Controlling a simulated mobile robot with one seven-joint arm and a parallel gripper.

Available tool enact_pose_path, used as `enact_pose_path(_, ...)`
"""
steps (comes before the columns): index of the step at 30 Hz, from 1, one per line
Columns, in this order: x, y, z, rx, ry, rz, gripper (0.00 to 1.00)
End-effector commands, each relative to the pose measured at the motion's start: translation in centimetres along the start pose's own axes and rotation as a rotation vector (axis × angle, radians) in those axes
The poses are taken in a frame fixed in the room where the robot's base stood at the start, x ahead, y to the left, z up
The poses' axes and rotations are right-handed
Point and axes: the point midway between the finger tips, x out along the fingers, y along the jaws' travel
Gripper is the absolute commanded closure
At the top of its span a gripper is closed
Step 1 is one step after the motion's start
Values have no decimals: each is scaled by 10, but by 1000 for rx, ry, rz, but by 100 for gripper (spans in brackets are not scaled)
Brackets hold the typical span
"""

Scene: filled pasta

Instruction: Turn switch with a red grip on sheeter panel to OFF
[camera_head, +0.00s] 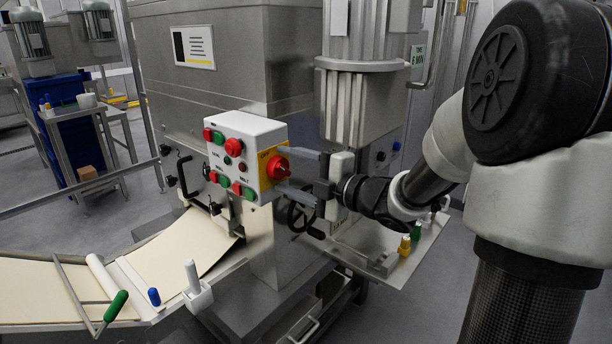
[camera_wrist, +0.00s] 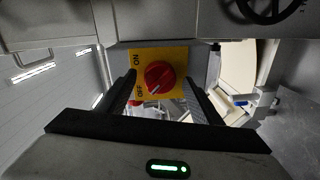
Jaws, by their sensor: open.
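The switch with the red grip (camera_head: 278,167) is on a yellow plate (camera_head: 266,157) at the right side of the white sheeter panel (camera_head: 246,128). In the wrist view the red grip (camera_wrist: 159,77) sits between my fingers on the yellow plate (camera_wrist: 177,55), with ON at the upper left and OFF at the lower left. A pale mark on the grip seems to point to the lower left, near OFF; its exact angle is hard to tell. My gripper (camera_head: 284,170) is open, one finger on each side of the grip, with visible gaps in the wrist view.
Red and green buttons (camera_head: 218,137) cover the panel's front. A black handwheel (camera_head: 302,212) is below my gripper. A steel side shelf (camera_head: 408,262) with yellow and green items is at the lower right. The dough belt (camera_head: 190,243) runs to the lower left.

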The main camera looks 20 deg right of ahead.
Motion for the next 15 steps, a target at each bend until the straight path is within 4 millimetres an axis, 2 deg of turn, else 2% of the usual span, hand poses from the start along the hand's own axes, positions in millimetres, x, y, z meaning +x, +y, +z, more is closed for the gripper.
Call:
enact_pose_path(5, -25, 1, 1, 0, -4, 0, 41)
enact_pose_path(15, -109, 2, 1, -1, -6, 0, 41)
